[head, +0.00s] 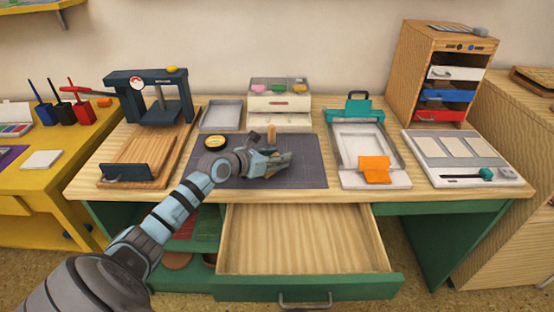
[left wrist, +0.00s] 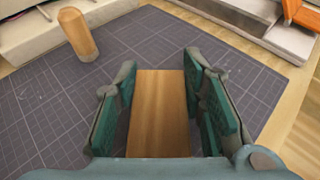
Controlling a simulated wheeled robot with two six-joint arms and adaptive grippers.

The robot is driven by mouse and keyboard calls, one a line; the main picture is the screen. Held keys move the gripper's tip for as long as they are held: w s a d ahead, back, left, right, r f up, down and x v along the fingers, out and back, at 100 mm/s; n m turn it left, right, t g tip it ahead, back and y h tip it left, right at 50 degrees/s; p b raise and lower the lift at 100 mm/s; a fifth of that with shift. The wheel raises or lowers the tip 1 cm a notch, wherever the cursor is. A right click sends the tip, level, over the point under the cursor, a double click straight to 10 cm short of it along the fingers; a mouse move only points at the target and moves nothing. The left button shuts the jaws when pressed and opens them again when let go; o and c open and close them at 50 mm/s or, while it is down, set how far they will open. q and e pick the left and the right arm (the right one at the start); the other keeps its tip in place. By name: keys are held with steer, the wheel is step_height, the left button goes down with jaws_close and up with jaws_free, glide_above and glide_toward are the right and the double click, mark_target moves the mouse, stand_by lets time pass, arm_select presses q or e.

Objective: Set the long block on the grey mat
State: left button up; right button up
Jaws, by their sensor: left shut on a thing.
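The grey mat (head: 308,172) lies in the middle of the desk, with a grid printed on it. My left gripper (head: 284,158) is over the mat. In the left wrist view the gripper (left wrist: 165,95) is shut on a long wooden block (left wrist: 161,115), which lies between its two green-padded fingers. In the head view the block is mostly hidden by the gripper. I cannot tell whether the block touches the mat. My right gripper is not in view.
A small wooden peg (left wrist: 76,34) stands on the mat's far side, also in the head view (head: 271,133). A round yellow-and-black tin (head: 216,141) sits at the mat's left. An open empty drawer (head: 300,238) juts out in front. A press (head: 152,100) stands left.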

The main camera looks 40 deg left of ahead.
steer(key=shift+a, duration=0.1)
arm_select(q)
steer(key=o, duration=1.2)
steer(key=shift+c, duration=0.2)
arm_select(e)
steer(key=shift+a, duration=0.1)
arm_select(q)
steer(key=shift+s+r, duration=0.25)
steer(key=p+v, duration=0.8)
steer(key=v, duration=0.3)
steer(key=shift+w+r+p, duration=0.15)
steer(key=shift+r+p, duration=0.05)
steer(key=shift+p, duration=0.2)
steer(key=shift+s+p, duration=0.3)
steer(key=shift+s, duration=0.1)
steer(key=shift+f, duration=0.2)
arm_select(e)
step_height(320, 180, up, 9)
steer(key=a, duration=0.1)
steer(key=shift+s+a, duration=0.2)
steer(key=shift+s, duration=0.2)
arm_select(q)
steer(key=shift+a, duration=0.1)
